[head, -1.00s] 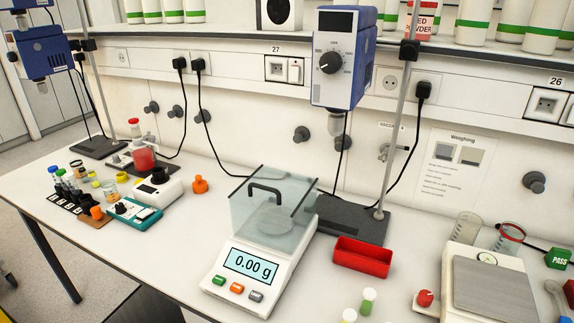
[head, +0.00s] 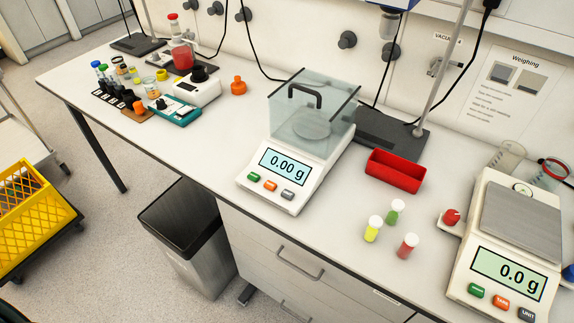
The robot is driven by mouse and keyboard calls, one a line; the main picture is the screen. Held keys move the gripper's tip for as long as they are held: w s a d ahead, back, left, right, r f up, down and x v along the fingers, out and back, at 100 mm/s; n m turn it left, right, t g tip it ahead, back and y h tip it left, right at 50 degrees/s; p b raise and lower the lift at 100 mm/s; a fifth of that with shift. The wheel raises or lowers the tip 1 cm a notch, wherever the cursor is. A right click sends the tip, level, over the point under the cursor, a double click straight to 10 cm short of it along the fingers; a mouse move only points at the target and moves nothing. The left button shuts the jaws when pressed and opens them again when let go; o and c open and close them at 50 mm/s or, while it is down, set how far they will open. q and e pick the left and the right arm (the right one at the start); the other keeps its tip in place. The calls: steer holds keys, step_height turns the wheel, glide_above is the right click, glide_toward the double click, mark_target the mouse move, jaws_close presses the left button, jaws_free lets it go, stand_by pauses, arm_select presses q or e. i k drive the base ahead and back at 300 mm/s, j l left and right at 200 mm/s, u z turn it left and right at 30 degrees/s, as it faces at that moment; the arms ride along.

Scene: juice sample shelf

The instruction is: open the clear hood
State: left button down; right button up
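The clear hood (head: 345,112) sits over the round pan of the white analytical balance (head: 268,203) in the middle of the bench. The hood looks closed, with a black handle (head: 305,93) on its top. The balance display reads 0.00 g. Neither of my grippers shows in the head view.
A red tray (head: 395,172) is right of the balance. Yellow, green and red vials (head: 407,246) stand in front of it. A second balance (head: 500,272) is at the right. A stand base (head: 385,132) lies behind the hood. Bare bench (head: 215,150) is left of it.

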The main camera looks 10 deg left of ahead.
mark_target(318, 99)
steer(key=i+j, duration=0.15)
steer(key=j, duration=0.2)
steer(key=i+j, duration=0.2)
steer(key=j, duration=0.2)
steer(key=i+j, duration=0.15)
steer(key=j, duration=0.2)
steer(key=z, duration=0.05)
